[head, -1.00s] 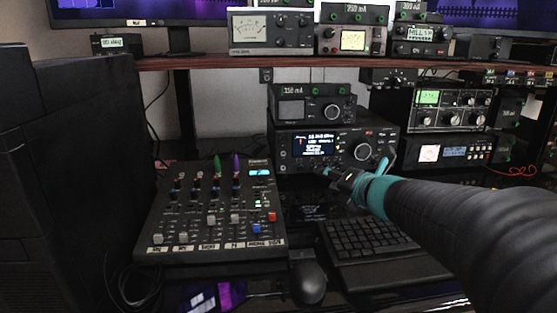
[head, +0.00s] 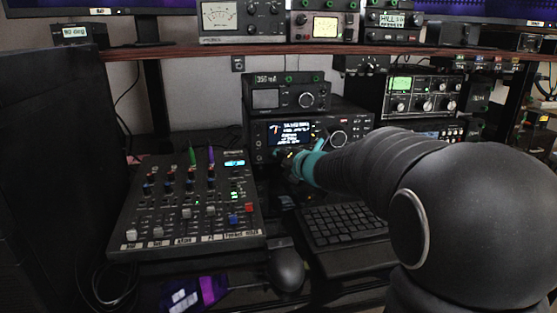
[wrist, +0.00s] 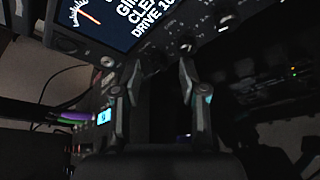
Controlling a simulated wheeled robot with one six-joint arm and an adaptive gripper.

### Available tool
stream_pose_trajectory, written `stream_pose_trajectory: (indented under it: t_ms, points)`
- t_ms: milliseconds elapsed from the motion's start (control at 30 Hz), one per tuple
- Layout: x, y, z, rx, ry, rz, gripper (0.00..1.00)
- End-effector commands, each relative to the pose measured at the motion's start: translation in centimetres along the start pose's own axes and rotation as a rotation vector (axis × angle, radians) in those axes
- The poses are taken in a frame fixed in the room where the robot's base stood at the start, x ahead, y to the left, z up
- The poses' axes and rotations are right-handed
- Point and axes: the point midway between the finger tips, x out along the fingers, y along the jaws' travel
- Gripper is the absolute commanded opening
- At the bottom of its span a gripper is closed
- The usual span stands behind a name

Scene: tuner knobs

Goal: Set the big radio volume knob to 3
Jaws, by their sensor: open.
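The big radio (head: 290,127) is a black unit with a lit screen, a large round knob (head: 338,139) to the right of it, and several small knobs. Which knob is the volume one cannot be read. My gripper (head: 302,150) is in front of the radio's lower panel, below the screen. In the wrist view my gripper (wrist: 160,68) is open, its two fingers apart. A dark small knob (wrist: 153,62) shows between the fingertips, close to them; contact cannot be told. Another small knob (wrist: 187,45) is just beyond the right finger. The marks around the knobs are too dark to read.
A mixer (head: 190,205) with faders stands at the left. A smaller unit (head: 286,93) sits on the radio, under a shelf (head: 200,52). More equipment (head: 424,97) stands at the right.

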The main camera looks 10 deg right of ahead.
Motion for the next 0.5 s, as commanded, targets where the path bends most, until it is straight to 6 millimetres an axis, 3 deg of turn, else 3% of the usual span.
stream_pose_trajectory:
  t_ms: [400,500]
  points:
    - [0.8,0.04,-0.02,0.0,0.0,0.0,0.42]
    - [0.79,0.04,-0.02,0.0,0.0,0.0,0.17]
